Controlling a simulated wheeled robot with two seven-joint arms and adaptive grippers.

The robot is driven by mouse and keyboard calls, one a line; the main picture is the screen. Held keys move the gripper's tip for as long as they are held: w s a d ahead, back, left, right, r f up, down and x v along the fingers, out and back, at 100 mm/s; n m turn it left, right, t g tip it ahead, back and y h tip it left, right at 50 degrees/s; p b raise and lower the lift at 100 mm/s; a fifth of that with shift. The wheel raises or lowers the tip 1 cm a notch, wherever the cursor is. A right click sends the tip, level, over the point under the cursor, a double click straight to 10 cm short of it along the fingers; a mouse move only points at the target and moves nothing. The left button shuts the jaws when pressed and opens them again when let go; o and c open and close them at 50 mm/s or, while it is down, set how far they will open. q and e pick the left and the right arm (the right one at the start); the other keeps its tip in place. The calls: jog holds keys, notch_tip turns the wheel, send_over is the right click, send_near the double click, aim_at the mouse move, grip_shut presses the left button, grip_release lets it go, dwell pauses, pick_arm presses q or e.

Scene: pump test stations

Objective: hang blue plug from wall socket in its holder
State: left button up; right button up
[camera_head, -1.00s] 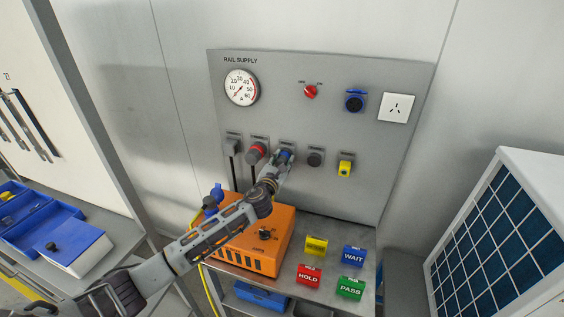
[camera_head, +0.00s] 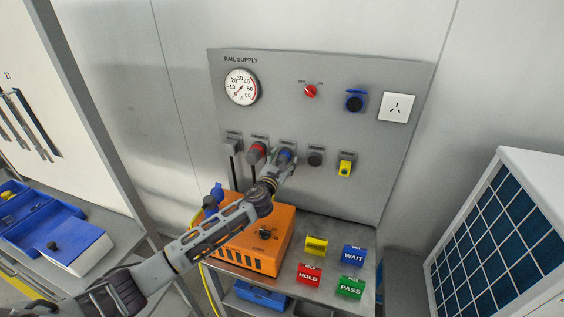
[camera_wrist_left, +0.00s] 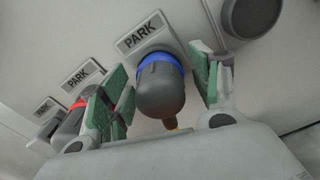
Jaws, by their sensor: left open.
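The blue plug (camera_wrist_left: 162,86) has a dark grey body and a blue collar. In the left wrist view it sits against a holder under a PARK label (camera_wrist_left: 140,38). My left gripper (camera_wrist_left: 163,92) is open, with one green-padded finger on each side of the plug and visible gaps to both. In the head view the left gripper (camera_head: 285,160) is at the middle of the holder row, largely covering the blue plug (camera_head: 285,154). The blue wall socket (camera_head: 354,101), at the upper right of the panel, has its lid up and no plug in it. My right gripper is not in view.
A red plug (camera_head: 256,152) hangs just left of the gripper, and a dark round holder (camera_head: 315,158) is to its right. A yellow part (camera_head: 345,168) is farther right. An orange box (camera_head: 262,240) and several coloured tags, including WAIT (camera_head: 353,256), stand on the shelf below.

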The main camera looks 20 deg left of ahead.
pick_arm(q)
jog(key=shift+s, duration=0.1)
jog(key=s, duration=1.1)
jog(key=shift+s+a, duration=0.25)
jog(key=shift+s, duration=0.15)
dwell(0.6)
